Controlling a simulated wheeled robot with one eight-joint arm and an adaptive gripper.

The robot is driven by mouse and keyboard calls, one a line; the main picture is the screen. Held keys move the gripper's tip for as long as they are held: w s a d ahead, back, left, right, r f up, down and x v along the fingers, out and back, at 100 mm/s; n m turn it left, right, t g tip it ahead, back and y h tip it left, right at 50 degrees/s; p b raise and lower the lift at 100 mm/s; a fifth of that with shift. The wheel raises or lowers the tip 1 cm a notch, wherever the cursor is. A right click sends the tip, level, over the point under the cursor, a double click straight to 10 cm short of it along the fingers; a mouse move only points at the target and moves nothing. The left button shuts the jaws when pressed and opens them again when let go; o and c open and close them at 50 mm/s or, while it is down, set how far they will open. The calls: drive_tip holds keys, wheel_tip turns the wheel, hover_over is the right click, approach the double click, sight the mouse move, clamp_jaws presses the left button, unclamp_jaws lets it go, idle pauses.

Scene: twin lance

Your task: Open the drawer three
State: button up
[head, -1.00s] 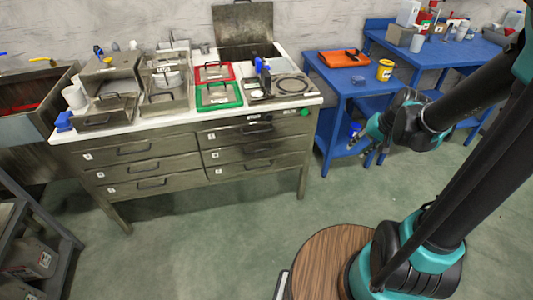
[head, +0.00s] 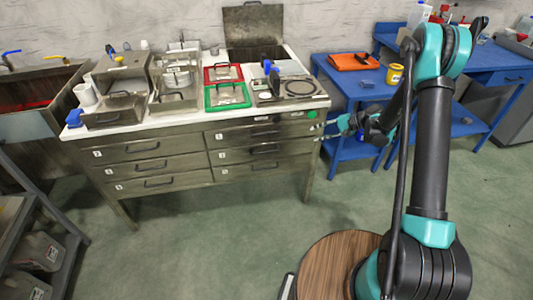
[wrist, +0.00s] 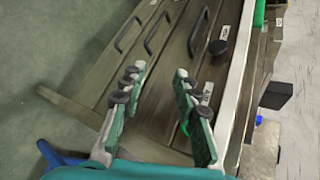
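A grey metal cabinet (head: 205,154) under a white worktop has two columns of three drawers, all closed, each with a dark bar handle. The left column has a top drawer (head: 143,148), a middle drawer (head: 152,167) and a bottom drawer (head: 159,183). Each drawer has a small white label, too small to read surely, so I cannot tell which is drawer three. My gripper (head: 343,124) is just right of the cabinet's right end. In the wrist view my gripper (wrist: 157,75) is open and empty, with drawer fronts and handles (wrist: 198,32) beyond its fingers.
The worktop (head: 190,117) carries metal boxes, a red-framed tray (head: 222,73) and a green-framed tray (head: 227,95). A blue table (head: 345,85) stands behind my gripper. A dark rack (head: 40,215) is at the left. The green floor before the cabinet is clear.

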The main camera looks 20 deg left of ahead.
drive_tip(key=w+a+f+g+y, duration=0.1)
drive_tip(key=a+f+y, duration=0.1)
drive_tip(key=a+f, duration=0.3)
drive_tip(key=g+y, duration=0.2)
approach(267, 152)
drive_tip(key=x, duration=1)
drive_tip(key=shift+w+a+f, duration=0.15)
drive_tip(key=shift+a+f, duration=0.05)
drive_tip(key=shift+a, duration=0.05)
clamp_jaws()
